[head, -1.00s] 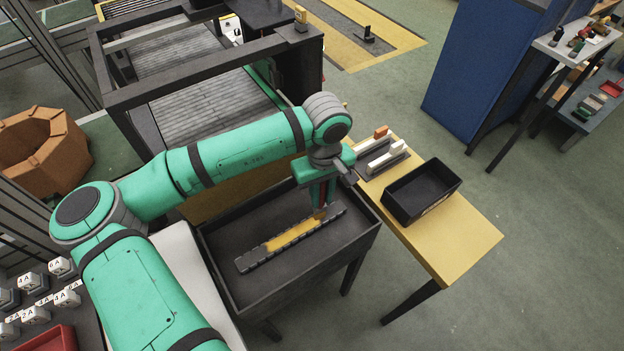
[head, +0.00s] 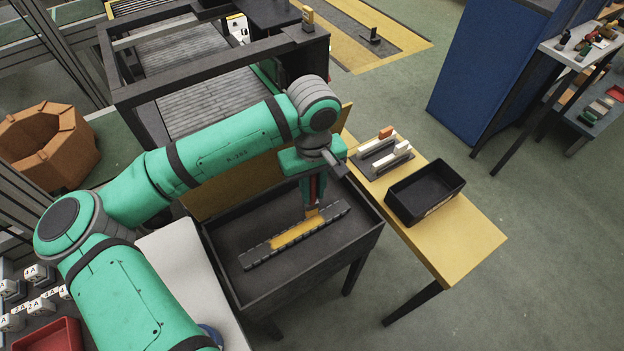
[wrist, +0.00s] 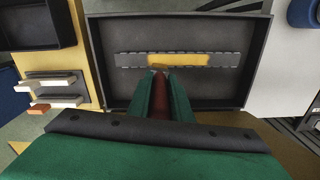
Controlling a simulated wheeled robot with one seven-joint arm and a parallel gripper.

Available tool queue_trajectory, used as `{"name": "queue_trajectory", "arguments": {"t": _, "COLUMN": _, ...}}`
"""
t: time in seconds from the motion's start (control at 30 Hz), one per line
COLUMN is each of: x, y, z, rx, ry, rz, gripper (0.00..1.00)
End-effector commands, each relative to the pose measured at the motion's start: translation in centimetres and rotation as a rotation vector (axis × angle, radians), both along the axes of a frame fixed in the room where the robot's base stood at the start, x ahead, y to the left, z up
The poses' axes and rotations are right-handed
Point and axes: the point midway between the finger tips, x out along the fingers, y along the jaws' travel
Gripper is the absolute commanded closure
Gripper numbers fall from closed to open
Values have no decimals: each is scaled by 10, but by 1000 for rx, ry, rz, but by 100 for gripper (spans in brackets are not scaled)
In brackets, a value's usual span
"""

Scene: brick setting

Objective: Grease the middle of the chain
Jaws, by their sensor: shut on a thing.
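The chain (head: 258,257) is a dark, segmented strip lying diagonally in a black tray-topped stand (head: 222,268). A yellow-orange band covers its middle stretch (head: 290,236), with dark links bare at both ends. In the wrist view, the chain (wrist: 128,60) runs across the tray and the band (wrist: 180,60) shows clearly. My gripper (head: 313,205) points down over the band's right part in the head view. It is shut on a reddish-handled tool (wrist: 159,100). The tool's tip is at the chain's near edge in the wrist view; contact is unclear.
A yellow table (head: 462,232) stands right of the tray stand. It bears an empty-looking black bin (head: 425,190) and a grey rack (head: 372,165) with white and orange pieces. A dark-framed conveyor (head: 190,95) is behind. A pale surface (head: 180,262) lies left of the tray.

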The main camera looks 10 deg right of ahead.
Motion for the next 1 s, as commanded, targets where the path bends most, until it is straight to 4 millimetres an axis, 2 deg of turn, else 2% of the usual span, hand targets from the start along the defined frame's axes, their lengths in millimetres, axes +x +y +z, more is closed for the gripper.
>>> {"name": "queue_trajectory", "arguments": {"t": 0.4, "x": -1, "y": -5, "z": 35, "rx": 0, "ry": -1, "rz": -9, "gripper": 100}}
{"name": "queue_trajectory", "arguments": {"t": 1.0, "x": -1, "y": -4, "z": 38, "rx": 0, "ry": 0, "rz": -7, "gripper": 100}}
